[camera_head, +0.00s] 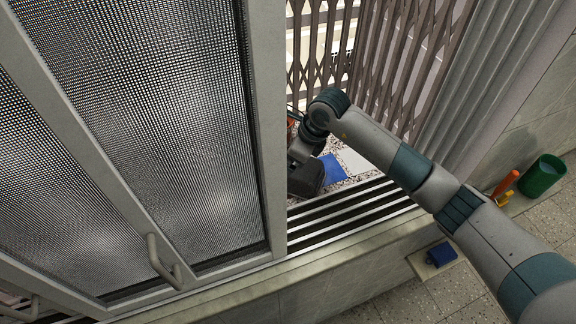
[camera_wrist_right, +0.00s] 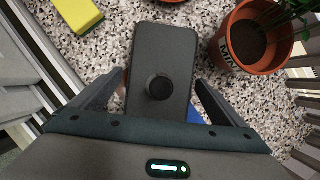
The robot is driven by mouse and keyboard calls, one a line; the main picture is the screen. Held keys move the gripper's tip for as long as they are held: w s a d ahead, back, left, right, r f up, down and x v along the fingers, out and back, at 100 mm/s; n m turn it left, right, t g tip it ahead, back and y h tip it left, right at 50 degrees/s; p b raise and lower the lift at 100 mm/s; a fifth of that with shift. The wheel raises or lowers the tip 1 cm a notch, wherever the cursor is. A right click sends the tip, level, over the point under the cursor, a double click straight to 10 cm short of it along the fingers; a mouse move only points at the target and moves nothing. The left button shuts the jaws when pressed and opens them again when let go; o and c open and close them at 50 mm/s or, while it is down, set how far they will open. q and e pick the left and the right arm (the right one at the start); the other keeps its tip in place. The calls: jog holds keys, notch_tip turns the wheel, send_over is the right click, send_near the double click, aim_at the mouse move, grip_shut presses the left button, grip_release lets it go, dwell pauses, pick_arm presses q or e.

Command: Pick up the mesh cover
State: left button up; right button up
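A dark grey rectangular cover (camera_wrist_right: 178,50) with a round black knob (camera_wrist_right: 159,87) lies in the middle of the right wrist view; I take it for the mesh cover, though no mesh shows on it. My right gripper (camera_wrist_right: 160,80) has its two fingers apart, one along each side of the cover, with a small gap on both sides. In the head view my right arm reaches through the opening beside the mesh door, and my right gripper (camera_head: 306,178) points down there. The gripper hides what is under it. My left gripper is not in view.
A terracotta pot with a plant (camera_wrist_right: 249,62) stands close at the right, and a yellow block (camera_wrist_right: 78,13) lies at the upper left. A mesh door (camera_head: 150,110) borders the opening on the left, a folding lattice gate (camera_head: 400,55) stands behind. A blue item (camera_head: 333,170) lies on the speckled floor.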

jog(key=c, duration=0.9)
jog(key=shift+r, duration=0.15)
jog(key=shift+r, duration=0.6)
jog(key=p+v, duration=0.1)
jog(key=v, duration=0.2)
jog(key=shift+r+p, duration=0.3)
jog(key=shift+p, duration=0.1)
jog(key=s+d+r, duration=0.1)
jog(key=d+r, duration=0.1)
jog(key=d, duration=0.1)
jog(key=s+d+r+p, duration=0.1)
jog(key=s+d+r, duration=0.1)
jog(key=d, duration=0.1)
jog(key=s+d+r+p, duration=0.1)
jog(key=d+r, duration=0.1)
jog(key=d, duration=0.1)
jog(key=shift+s+d+r, duration=0.1)
jog(key=shift+s+d, duration=0.15)
jog(key=shift+d, duration=0.1)
